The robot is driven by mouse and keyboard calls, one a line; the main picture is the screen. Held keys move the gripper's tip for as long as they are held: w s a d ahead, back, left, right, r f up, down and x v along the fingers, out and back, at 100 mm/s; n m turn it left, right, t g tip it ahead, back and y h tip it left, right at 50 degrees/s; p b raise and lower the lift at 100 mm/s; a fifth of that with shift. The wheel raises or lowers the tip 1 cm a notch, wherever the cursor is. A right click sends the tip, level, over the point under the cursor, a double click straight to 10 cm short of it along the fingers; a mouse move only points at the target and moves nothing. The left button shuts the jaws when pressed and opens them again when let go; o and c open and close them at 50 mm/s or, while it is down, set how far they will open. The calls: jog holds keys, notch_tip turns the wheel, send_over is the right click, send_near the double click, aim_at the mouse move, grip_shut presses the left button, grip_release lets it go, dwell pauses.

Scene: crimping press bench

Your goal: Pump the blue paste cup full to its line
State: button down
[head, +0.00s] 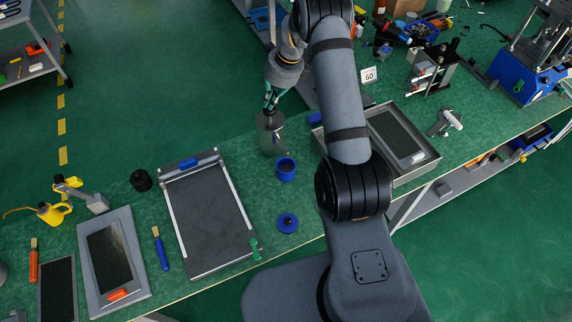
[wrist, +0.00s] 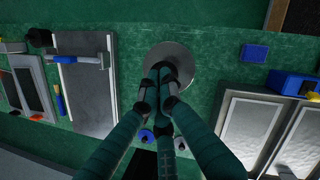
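The blue paste cup (head: 286,168) stands upright on the green bench, its open top showing a dark inside; I cannot make out its line or level. Just behind it to the left is a grey metal pump can (head: 270,138), whose round top shows in the wrist view (wrist: 184,60). My gripper (head: 268,108) points down over the can's top, fingers drawn together. In the wrist view my gripper (wrist: 163,74) covers the middle of the can's top, so contact with a pump head is hidden. A blue lid with a dark knob (head: 288,223) lies in front of the cup.
A grey tray with a blue-handled bar (head: 207,225) lies left of the cup. A metal frame tray (head: 428,166) lies right, partly behind my arm. A black jar (head: 141,180) stands left of the can. A small green-topped item (head: 254,245) is near the front edge.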

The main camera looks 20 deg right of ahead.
dwell(0.5)
jog(key=shift+f+b, duration=0.65)
jog(key=shift+f, duration=0.25)
jog(key=shift+f+b, duration=0.2)
jog(key=shift+b, duration=0.15)
jog(key=shift+r+p, duration=1.25)
jog(key=shift+r, duration=0.35)
